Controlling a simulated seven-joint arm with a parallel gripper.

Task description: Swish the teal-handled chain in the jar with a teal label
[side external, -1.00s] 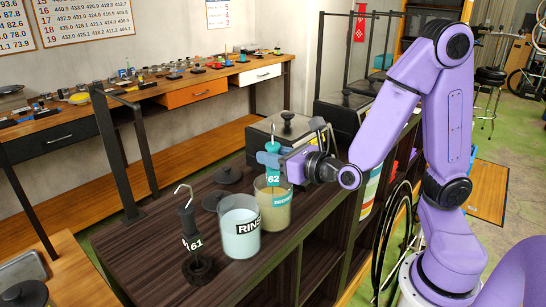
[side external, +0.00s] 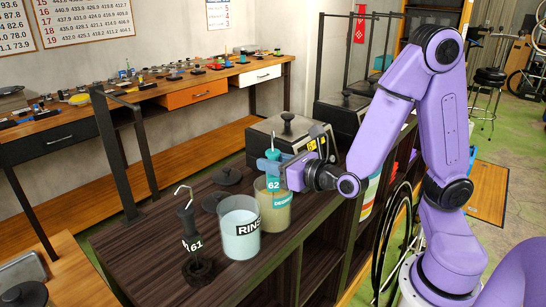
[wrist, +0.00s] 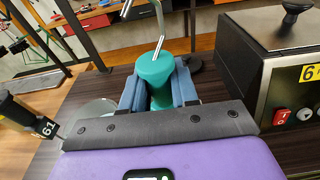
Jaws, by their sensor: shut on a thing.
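The teal handle (side external: 273,183), marked 62, is upright with a wire hook on top. It also shows in the wrist view (wrist: 155,76). My gripper (side external: 270,168) has its blue fingers shut on this handle, one on each side. The handle's lower end is at the mouth of the glass jar with a teal label (side external: 284,199), which holds a brownish liquid. The chain below the handle cannot be made out.
A jar labelled RINSE (side external: 240,238) with pale liquid stands just left of the teal-label jar. A black handle marked 61 (side external: 189,225) stands further left. Black lids (side external: 227,176) lie behind. A metal machine (side external: 288,137) stands behind the jars.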

